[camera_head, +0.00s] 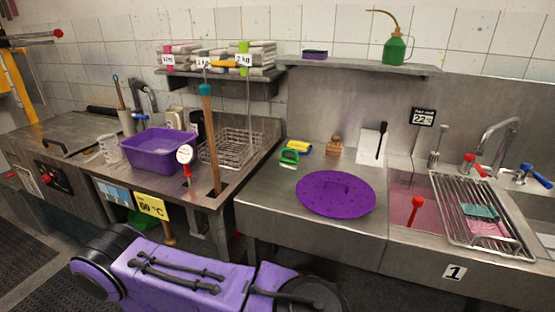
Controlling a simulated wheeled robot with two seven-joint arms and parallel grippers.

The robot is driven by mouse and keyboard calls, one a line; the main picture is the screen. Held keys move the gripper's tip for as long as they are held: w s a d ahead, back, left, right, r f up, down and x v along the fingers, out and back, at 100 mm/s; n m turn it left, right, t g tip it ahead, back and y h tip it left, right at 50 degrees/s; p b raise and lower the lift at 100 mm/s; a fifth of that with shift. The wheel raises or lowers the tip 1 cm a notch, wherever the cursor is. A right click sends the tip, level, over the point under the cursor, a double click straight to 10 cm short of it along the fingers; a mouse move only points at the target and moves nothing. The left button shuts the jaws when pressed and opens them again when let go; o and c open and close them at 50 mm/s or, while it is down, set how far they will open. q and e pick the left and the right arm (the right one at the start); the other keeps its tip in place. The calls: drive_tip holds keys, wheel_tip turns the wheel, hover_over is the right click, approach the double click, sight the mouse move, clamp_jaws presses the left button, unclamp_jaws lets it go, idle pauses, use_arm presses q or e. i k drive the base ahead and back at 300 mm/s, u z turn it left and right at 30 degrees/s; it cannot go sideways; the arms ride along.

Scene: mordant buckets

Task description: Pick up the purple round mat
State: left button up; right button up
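The purple round mat (335,193) lies flat on the steel counter (268,212), right of the middle of the head view. It is a wide disc with small dark spots and a raised shape near its centre. Nothing covers it. Neither my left gripper nor my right gripper shows in the head view, so I cannot tell how they stand relative to the mat.
Behind the mat are a green-handled brush (289,157), a yellow sponge (299,148) and a small wooden item (335,145). To its right is a sink (400,207) with a wire rack (473,217). A purple basin (158,152) stands left. The counter's front is clear.

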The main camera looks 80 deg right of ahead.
sight(331, 194)
drive_tip(key=i, duration=1)
drive_tip(key=z, duration=2.55)
